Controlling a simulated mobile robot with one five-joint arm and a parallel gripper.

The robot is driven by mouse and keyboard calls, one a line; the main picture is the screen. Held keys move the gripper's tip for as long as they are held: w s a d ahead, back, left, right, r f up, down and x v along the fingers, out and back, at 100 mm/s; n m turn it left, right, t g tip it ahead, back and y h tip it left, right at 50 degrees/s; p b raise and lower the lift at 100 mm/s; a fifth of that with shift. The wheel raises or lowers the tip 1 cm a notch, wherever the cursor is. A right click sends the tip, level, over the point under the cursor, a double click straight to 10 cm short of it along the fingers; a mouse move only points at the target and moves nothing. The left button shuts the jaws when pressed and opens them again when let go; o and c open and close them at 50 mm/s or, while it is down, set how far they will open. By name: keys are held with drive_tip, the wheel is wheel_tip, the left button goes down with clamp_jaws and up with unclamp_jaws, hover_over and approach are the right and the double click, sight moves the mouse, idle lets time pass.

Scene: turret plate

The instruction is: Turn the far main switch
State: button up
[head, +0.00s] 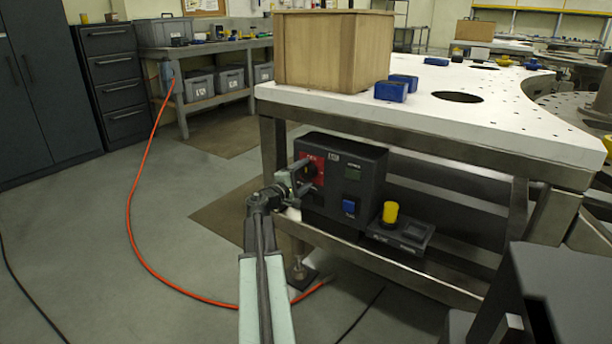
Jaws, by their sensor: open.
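A dark control box (345,190) stands on the lower shelf under the white-topped table. A red plate (318,157) with a dark switch knob (310,168) is on the left part of its front. I cannot tell from this view whether this is the far main switch. My gripper (305,178) is open, with its fingers at the red plate by the knob. The fingers overlap the knob in the picture, and I cannot tell whether they touch it. Part of the knob is hidden behind them.
The box also has a blue button (349,206) and a small display (353,173). A yellow knob (390,212) stands on a dark unit to its right. A wooden crate (333,50) and blue blocks (391,91) are on the tabletop (480,119). An orange cable (133,225) crosses the open floor.

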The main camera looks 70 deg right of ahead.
drive_tip(key=v, duration=0.7)
